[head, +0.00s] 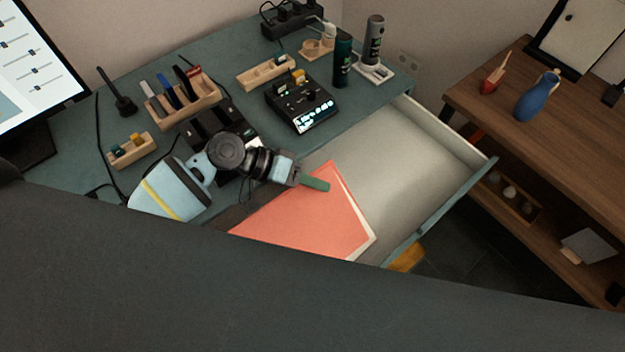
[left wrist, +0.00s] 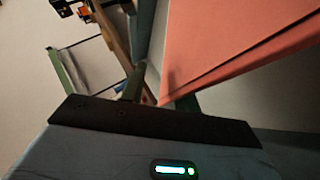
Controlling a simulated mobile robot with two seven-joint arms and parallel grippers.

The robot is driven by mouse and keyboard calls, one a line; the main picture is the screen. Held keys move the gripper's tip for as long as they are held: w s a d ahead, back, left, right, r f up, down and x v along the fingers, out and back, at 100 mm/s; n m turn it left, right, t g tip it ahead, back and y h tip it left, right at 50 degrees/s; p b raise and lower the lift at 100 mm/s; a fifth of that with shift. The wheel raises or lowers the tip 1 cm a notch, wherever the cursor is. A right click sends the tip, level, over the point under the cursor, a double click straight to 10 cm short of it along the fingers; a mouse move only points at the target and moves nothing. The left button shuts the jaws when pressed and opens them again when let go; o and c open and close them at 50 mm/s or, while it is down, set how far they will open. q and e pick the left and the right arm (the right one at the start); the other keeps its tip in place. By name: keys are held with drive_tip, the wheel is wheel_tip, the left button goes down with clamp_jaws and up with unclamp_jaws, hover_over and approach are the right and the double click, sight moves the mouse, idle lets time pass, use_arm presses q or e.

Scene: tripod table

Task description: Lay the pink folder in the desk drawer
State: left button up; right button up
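The pink folder (head: 305,222) shows with a pale sheet edge along its right side, over the left part of the open desk drawer (head: 420,150). My left gripper (head: 314,183) reaches in across the folder's upper left edge. One green finger lies over the folder; the other is hidden under it in the head view. It looks shut on the folder. The left wrist view shows the folder (left wrist: 225,45) running down to the fingers. I cannot tell whether the folder touches the drawer floor. My right gripper is not in view.
The teal desk (head: 75,140) holds wooden organisers, a black device (head: 300,103), a dark green bottle (head: 343,60) and a grey bottle (head: 374,40). A wooden sideboard (head: 560,125) with a blue vase (head: 537,95) stands right. The drawer's right part is empty.

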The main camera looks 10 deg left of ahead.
use_arm(q)
drive_tip(key=v, duration=0.8)
drive_tip(key=shift+b, duration=0.3)
drive_tip(key=shift+s+f, duration=0.1)
idle(0.9)
